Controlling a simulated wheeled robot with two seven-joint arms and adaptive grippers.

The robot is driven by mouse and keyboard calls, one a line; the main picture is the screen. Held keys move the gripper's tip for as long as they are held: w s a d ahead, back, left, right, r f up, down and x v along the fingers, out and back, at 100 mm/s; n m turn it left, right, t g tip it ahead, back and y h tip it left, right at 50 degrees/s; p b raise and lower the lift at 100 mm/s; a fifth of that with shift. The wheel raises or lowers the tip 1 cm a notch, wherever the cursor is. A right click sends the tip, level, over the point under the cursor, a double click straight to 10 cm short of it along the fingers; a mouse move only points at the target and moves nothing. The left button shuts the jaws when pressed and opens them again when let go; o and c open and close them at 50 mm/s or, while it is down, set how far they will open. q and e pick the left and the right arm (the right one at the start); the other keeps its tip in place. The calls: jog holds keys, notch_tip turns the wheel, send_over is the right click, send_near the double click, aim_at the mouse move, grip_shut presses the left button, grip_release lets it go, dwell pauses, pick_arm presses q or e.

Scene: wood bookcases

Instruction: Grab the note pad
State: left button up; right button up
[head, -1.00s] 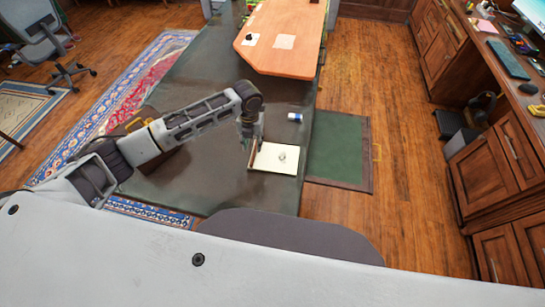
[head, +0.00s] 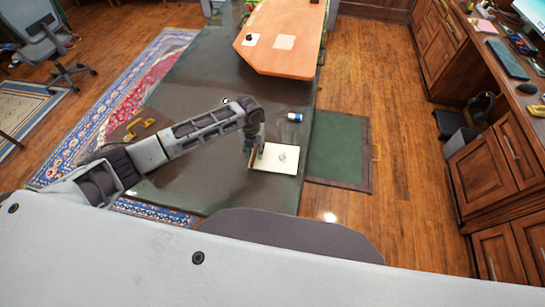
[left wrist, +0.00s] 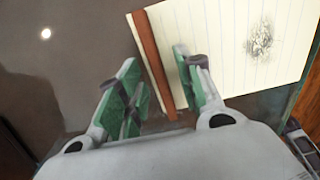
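The note pad (head: 277,159) lies on the dark table, an open cream page with a brown binding strip along its left edge and a grey smudge on it. In the left wrist view the note pad (left wrist: 225,40) shows its lined page and the brown strip. My left gripper (head: 254,152) is at the pad's left edge. In the left wrist view the left gripper (left wrist: 158,75) is open, one green-padded finger over the page and the other left of the brown strip, with the strip between them. I cannot tell whether the fingers touch the pad. My right gripper is not in view.
The dark table (head: 215,185) is mostly bare around the pad. A small blue and white object (head: 294,117) stands behind it. An orange wooden board (head: 285,40) lies at the back. A dark chair back (head: 290,235) is at the near edge.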

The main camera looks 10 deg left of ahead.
pick_arm(q)
grip_shut()
jog(key=shift+r, duration=0.1)
dwell(0.3)
notch_tip(320, 180, up, 10)
jog(key=shift+b, duration=0.35)
dwell(0.3)
dwell(0.4)
